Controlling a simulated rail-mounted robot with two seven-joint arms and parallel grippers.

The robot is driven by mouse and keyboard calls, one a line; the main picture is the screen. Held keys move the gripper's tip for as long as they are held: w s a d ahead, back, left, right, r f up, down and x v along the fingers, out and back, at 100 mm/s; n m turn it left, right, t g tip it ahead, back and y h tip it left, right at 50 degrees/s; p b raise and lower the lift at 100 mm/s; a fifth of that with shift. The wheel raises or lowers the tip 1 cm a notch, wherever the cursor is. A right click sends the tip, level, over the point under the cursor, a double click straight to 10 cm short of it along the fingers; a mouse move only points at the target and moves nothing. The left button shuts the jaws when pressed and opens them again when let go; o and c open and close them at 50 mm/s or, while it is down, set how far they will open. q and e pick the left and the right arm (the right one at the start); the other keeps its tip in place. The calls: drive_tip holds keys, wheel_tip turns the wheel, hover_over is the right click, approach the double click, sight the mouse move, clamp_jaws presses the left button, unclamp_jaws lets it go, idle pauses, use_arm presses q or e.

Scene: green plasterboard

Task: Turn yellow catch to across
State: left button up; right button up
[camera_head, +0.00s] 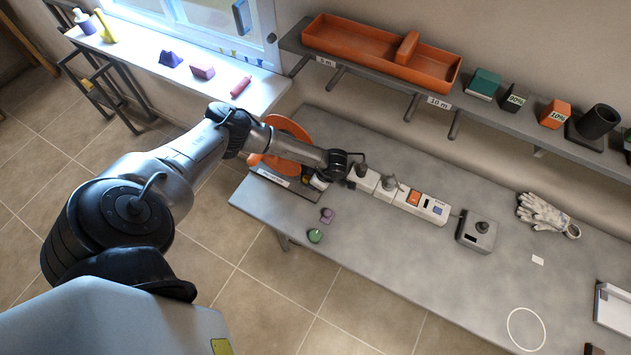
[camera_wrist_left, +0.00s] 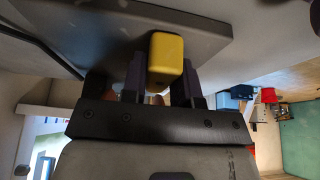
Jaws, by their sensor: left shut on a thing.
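The yellow catch (camera_wrist_left: 166,58) shows in the left wrist view as a short yellow block against a dark grey plate (camera_wrist_left: 90,30). My left gripper (camera_wrist_left: 163,80) is shut on it, with one dark finger on each side. In the head view my left gripper (camera_head: 319,182) is low at the left end of the grey bench, beside the orange reel (camera_head: 288,128). The catch is hidden or too small to make out there. I cannot tell whether it lies along or across its mount. My right gripper is in neither view.
A white socket strip (camera_head: 411,199) and a grey switch box (camera_head: 477,231) stand right of my gripper. Purple (camera_head: 327,215) and green (camera_head: 315,236) knobs lie near the front edge. A shelf with an orange tray (camera_head: 352,44) runs behind. The bench middle is mostly clear.

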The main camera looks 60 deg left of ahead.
use_arm(q)
drive_tip(key=shift+m, duration=0.3)
idle(0.4)
drive_tip(key=o, duration=0.9)
drive_tip(key=shift+w+d+r, duration=0.15)
drive_tip(key=shift+d+r, duration=0.05)
drive_tip(key=shift+r, duration=0.3)
drive_tip(key=b+v, duration=0.1)
drive_tip(key=v, duration=1.1)
drive_tip(key=shift+d+r, duration=0.1)
drive_tip(key=shift+r, duration=0.3)
